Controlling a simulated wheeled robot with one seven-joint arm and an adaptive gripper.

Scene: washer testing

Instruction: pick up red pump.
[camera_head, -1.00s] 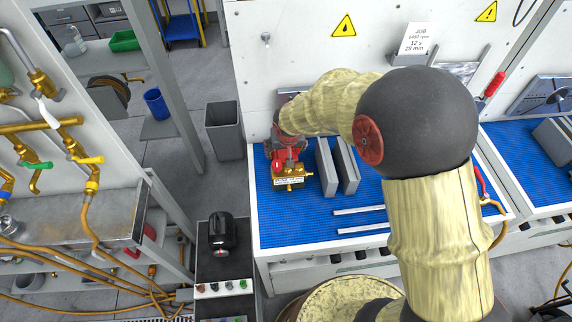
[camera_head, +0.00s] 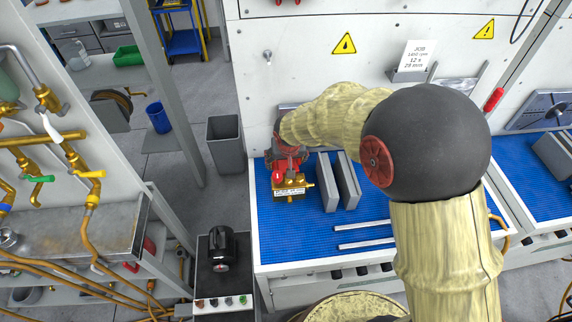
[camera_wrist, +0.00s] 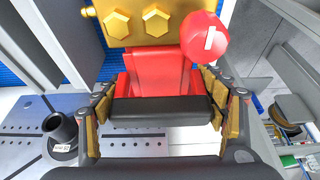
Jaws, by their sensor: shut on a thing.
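The red pump (camera_head: 287,162) is at the left end of the blue-topped bench, with a brass block (camera_head: 291,189) and a round red knob (camera_head: 278,177) at its front. In the wrist view the red pump body (camera_wrist: 158,74) lies between the fingers of my gripper (camera_wrist: 160,108). My gripper is shut on it, one finger on each side, with a dark bar across the lower part of the red body. In the head view my wrist hides the fingers and the pump's far side. I cannot tell whether the pump touches the bench.
Two grey upright plates (camera_head: 340,182) stand close to the pump's right. Two metal bars (camera_head: 362,236) lie on the blue bench mat (camera_head: 290,240) nearer the front. The white back panel (camera_head: 300,75) rises behind the bench. A grey bin (camera_head: 224,146) stands on the floor to the left.

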